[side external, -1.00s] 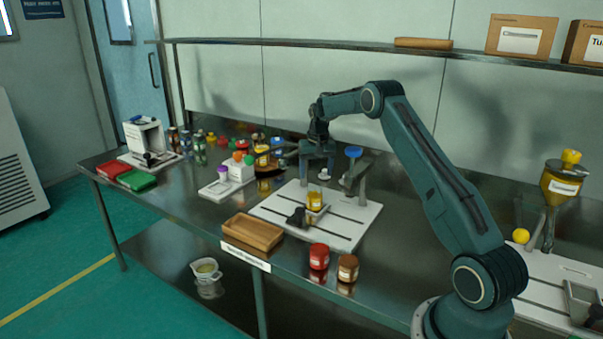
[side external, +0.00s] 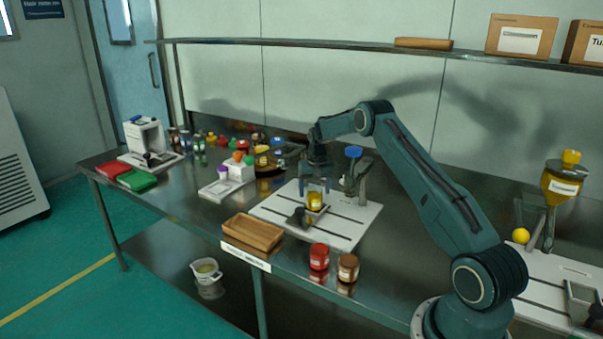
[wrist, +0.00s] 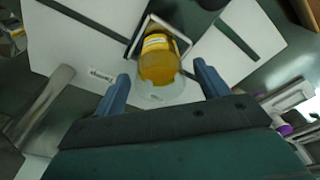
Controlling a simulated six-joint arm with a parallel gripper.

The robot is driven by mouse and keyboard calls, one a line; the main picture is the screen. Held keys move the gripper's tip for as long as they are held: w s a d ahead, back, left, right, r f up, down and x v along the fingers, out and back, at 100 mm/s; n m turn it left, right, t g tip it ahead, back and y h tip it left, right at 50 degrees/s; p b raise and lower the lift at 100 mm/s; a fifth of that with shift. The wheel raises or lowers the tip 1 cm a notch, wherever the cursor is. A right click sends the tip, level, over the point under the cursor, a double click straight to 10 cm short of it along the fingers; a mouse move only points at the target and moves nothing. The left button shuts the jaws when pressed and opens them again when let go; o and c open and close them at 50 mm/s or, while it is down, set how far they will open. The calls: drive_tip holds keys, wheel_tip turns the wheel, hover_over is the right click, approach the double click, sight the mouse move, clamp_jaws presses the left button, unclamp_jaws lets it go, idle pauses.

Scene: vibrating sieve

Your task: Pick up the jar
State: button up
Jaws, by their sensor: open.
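The jar (side external: 315,200) is small, with yellow contents, and sits in a small square holder on the white plate (side external: 345,229). In the wrist view the jar (wrist: 159,62) shows a white label and a clear, pale end nearer to me. My gripper (side external: 317,188) points down just above the jar in the side view. In the wrist view my gripper (wrist: 160,82) is open, with one blue finger on each side of the jar. I see gaps between the fingers and the jar, and nothing is held.
A post with a blue knob (side external: 353,152) stands right of my gripper. A wooden tray (side external: 253,232), a red jar (side external: 319,256) and a brown jar (side external: 348,267) are at the table's front. A white rack (side external: 233,170) with coloured caps stands left.

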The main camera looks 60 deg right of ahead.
drive_tip(key=shift+w+d+f, duration=0.1)
drive_tip(key=shift+d+f, duration=0.05)
drive_tip(key=shift+f, duration=1.15)
drive_tip(key=c, duration=1.1)
drive_tip(key=shift+c, duration=0.2)
drive_tip(key=shift+r, duration=0.15)
wheel_tip(320, 180, up, 20)
